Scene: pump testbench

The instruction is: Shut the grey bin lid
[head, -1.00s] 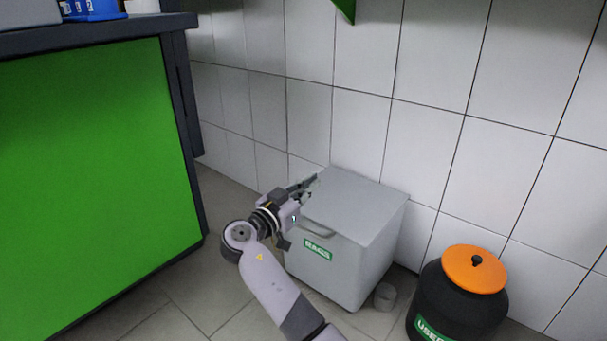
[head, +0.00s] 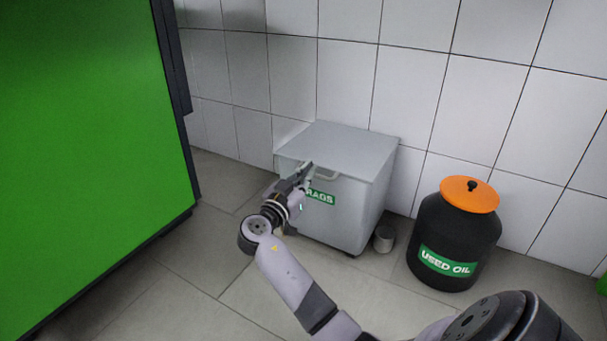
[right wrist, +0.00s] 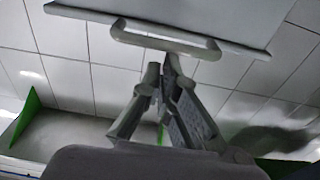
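The grey bin (head: 350,215) with a green RAGS label stands against the tiled wall. Its grey lid (head: 345,148) lies flat over the top, with no clear gap visible. The lid's bar handle (head: 325,174) is at the front edge. My right gripper (head: 306,170) is at the bin's front left, by the handle and partly over the label. In the right wrist view, its fingertips (right wrist: 161,72) come together with nothing between them. The handle (right wrist: 165,38) shows just beyond them; I cannot tell whether they touch. My left gripper is out of view.
A black used-oil drum (head: 452,240) with an orange lid (head: 468,195) stands right of the bin. A small grey cup (head: 383,239) sits on the floor between them. A green-sided bench (head: 90,150) is at left. Floor in front is clear.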

